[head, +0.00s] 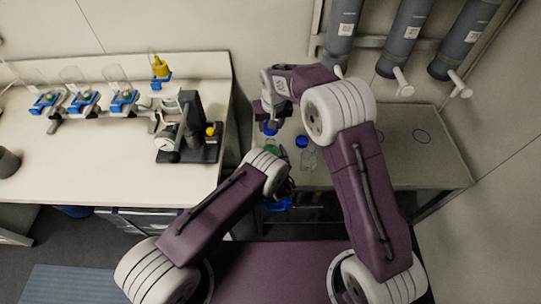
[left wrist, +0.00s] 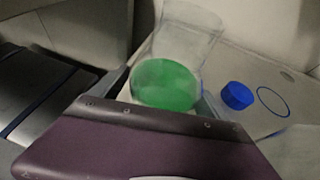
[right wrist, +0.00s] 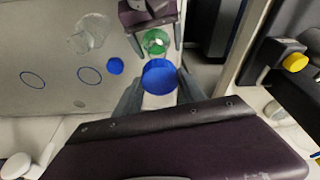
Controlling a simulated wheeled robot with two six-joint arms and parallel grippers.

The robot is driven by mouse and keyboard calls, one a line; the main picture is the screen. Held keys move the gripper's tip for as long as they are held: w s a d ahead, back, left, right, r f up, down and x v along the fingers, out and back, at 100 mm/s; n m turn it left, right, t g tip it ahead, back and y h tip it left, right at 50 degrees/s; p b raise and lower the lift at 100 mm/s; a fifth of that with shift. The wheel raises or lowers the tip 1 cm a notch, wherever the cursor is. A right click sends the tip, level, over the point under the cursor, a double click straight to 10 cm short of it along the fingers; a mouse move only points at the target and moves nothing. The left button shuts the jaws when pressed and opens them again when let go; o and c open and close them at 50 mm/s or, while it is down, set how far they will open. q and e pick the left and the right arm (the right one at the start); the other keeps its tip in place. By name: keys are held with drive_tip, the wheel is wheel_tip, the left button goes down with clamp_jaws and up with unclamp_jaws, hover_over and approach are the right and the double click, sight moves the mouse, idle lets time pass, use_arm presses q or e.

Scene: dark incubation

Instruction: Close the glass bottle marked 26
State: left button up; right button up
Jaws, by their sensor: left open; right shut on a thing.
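A clear glass bottle with green contents (head: 272,147) stands on the low table; in the left wrist view its green part (left wrist: 166,84) lies between the fingers of my left gripper (left wrist: 163,92), which is open around it. The bottle also shows in the right wrist view (right wrist: 156,42). My right gripper (right wrist: 160,88) is shut on a blue cap (right wrist: 160,77), held above and beside the green bottle in that view. In the head view the held cap (head: 270,130) is just behind the bottle. I cannot read any number 26.
A second blue cap (right wrist: 115,66) lies on the table, near a clear, empty-looking glass bottle (right wrist: 90,33). The white bench (head: 90,165) at left carries blue-based glassware and a dark instrument (head: 190,130). Grey cylinders (head: 408,38) hang on the wall.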

sight(270, 142)
use_arm(q)
drive_tip(key=shift+c, duration=0.4)
clamp_jaws()
use_arm(e)
drive_tip(key=shift+f, duration=2.5)
drive_tip(key=shift+f, duration=0.85)
drive_tip(key=shift+f, duration=0.6)
